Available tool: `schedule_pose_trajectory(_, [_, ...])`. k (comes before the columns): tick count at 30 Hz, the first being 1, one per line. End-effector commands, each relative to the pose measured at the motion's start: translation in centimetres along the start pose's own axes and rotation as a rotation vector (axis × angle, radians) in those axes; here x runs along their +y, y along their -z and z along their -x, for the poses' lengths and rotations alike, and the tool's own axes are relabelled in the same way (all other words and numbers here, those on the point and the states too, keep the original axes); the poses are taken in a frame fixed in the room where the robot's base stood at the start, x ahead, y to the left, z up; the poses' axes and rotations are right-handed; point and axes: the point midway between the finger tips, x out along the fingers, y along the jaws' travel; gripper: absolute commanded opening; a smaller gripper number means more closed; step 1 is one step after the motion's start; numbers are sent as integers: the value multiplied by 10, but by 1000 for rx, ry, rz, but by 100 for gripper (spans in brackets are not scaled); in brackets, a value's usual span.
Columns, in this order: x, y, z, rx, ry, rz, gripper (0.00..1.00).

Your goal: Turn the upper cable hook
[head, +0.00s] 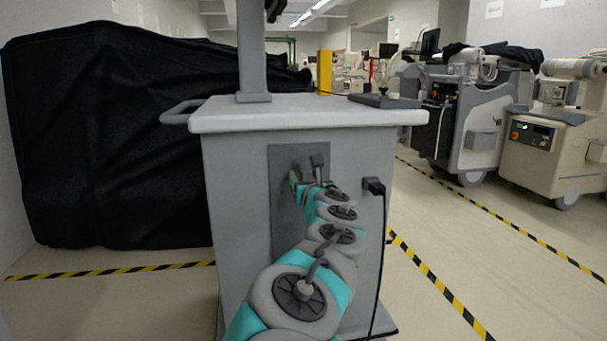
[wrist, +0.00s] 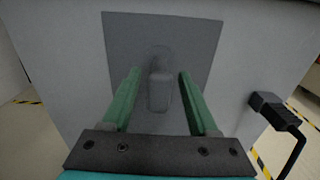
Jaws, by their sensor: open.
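A grey cable hook (wrist: 160,90) sticks out from a dark grey panel (wrist: 210,40) in the wrist view, its rounded end toward the camera. My gripper (wrist: 158,75) is open, with one green finger left of the hook and one right of it. Gaps show on both sides, and I see no contact. The panel (head: 283,225) is on the front of a grey cart (head: 235,190) in the head view. There my gripper (head: 307,180) is at the panel's upper part, and the hook is hard to tell from it. No second hook can be made out.
A black plug (head: 374,186) with a hanging cable is on the cart front, right of the panel; the plug also shows in the wrist view (wrist: 268,103). A black-covered cart (head: 110,140) stands at left. Wheeled machines (head: 480,130) stand at right. Floor between is clear.

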Motion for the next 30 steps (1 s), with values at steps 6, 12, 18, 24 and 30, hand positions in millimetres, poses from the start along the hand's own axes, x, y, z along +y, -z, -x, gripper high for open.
schedule_pose_trajectory(6, [1, -1, -17, -2, -3, -2, 60])
schedule_pose_trajectory(12, [0, -1, -20, -2, -1, -2, 60])
schedule_pose_trajectory(18, [0, -1, -20, -2, -1, -2, 56])
schedule_pose_trajectory(24, [0, -1, -20, -2, 0, -1, 33])
schedule_pose_trajectory(30, [0, -1, -20, -2, -1, -1, 10])
